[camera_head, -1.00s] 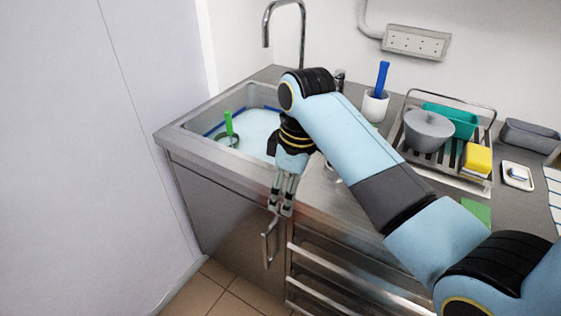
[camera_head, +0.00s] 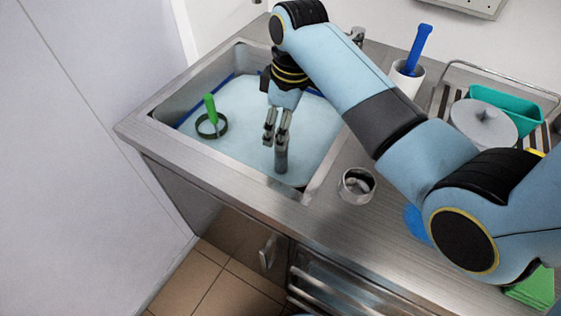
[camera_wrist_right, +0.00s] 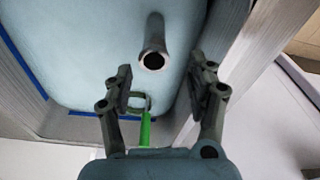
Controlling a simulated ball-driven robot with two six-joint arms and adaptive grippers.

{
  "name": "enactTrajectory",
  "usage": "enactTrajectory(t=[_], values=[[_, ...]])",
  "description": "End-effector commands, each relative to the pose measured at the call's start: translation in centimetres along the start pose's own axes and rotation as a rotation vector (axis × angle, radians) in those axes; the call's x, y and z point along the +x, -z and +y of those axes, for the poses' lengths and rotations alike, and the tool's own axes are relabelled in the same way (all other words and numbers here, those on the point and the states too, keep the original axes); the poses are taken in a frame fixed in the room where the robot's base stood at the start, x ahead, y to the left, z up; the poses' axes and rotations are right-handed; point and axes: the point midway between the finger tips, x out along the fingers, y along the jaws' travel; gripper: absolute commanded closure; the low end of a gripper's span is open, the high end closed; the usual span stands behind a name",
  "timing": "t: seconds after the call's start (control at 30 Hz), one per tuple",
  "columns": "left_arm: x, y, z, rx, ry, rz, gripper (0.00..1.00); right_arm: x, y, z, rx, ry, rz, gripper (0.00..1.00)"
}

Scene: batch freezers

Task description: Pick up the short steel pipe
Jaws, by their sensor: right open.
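The short steel pipe (camera_head: 281,159) is a grey cylinder standing in the pale blue water of the sink (camera_head: 225,165), near its front right part. In the right wrist view the pipe (camera_wrist_right: 153,52) shows its dark open end, in the gap between the fingers and beyond the fingertips. My right gripper (camera_head: 275,141) points down over the sink, just above the pipe, with its fingers apart and empty. Whether a finger touches the pipe I cannot tell. My left gripper is not in view.
A green-handled ring tool (camera_head: 211,122) is in the sink, left of the pipe. A steel ring-shaped cup (camera_head: 356,185) stands on the counter right of the sink.

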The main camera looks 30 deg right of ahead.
Motion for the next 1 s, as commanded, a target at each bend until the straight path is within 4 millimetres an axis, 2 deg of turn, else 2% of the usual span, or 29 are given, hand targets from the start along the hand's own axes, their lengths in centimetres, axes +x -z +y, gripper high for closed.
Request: enactTrajectory(t=[0.1,0.23,0.37,0.6,0.9,1.0], values=[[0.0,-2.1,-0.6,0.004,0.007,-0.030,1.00,2.0,0.0,0.0,0.000,0.001,-0.001,0.43],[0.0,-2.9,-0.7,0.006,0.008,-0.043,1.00,3.1,0.0,0.1,-0.001,0.000,-0.001,0.43],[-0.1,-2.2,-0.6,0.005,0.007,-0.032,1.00,4.3,-0.2,0.3,-0.001,0.000,-0.002,0.43],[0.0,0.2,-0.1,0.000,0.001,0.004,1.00,7.8,-0.3,0.7,0.000,0.000,-0.001,0.43],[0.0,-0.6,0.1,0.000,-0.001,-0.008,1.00,8.3,-0.3,0.7,0.000,-0.001,0.001,0.43],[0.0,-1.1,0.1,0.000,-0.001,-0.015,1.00,8.3,-0.3,0.7,0.000,-0.001,0.001,0.56]])
